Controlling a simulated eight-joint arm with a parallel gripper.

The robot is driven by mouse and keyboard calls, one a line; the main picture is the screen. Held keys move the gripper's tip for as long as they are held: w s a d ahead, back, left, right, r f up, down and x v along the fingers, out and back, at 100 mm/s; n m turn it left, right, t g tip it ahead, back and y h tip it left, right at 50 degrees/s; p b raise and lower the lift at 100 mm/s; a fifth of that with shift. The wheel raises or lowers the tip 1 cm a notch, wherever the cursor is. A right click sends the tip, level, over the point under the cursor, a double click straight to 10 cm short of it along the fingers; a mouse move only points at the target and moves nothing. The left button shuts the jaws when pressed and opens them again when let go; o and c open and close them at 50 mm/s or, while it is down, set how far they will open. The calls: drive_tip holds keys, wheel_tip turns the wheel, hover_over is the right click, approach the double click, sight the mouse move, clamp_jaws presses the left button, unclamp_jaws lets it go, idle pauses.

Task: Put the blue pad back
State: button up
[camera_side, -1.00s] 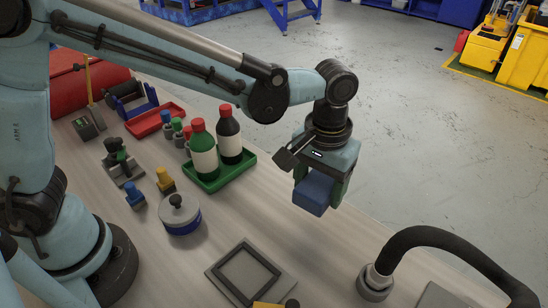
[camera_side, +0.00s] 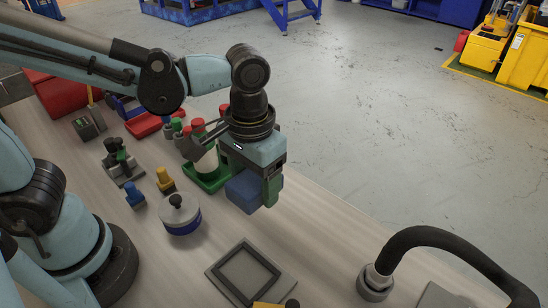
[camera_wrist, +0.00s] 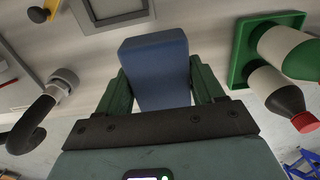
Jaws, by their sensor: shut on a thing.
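The blue pad (camera_side: 243,192) is a blue block held between the green fingers of my gripper (camera_side: 258,190). In the side view it hangs in the air above the table, to the right of the green tray. In the wrist view the blue pad (camera_wrist: 156,68) sits between both fingers of my gripper (camera_wrist: 157,85). A flat grey plate with a dark square frame (camera_side: 246,272) lies on the table, below the pad in the side picture. Part of that frame (camera_wrist: 110,12) shows at the top of the wrist view.
A green tray (camera_side: 212,184) with bottles stands just left of my gripper. A round white and blue pot (camera_side: 180,213) with a black knob is left of the frame plate. A thick black hose (camera_side: 440,238) arches at the right. Yellow (camera_side: 165,180) and blue (camera_side: 134,194) pieces stand farther left.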

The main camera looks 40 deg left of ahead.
drive_tip(key=w+a+f, duration=0.4)
drive_tip(key=a, duration=0.1)
drive_tip(key=w+a+f, duration=0.2)
drive_tip(key=w, duration=0.1)
drive_tip(key=shift+a+f, duration=0.15)
drive_tip(key=shift+a, duration=0.25)
drive_tip(key=shift+f, duration=2)
drive_tip(key=shift+f, duration=0.15)
drive_tip(key=o, duration=1.1)
wheel_tip(320, 180, up, 12)
drive_tip(key=shift+r, duration=0.2)
drive_tip(key=shift+f, duration=0.1)
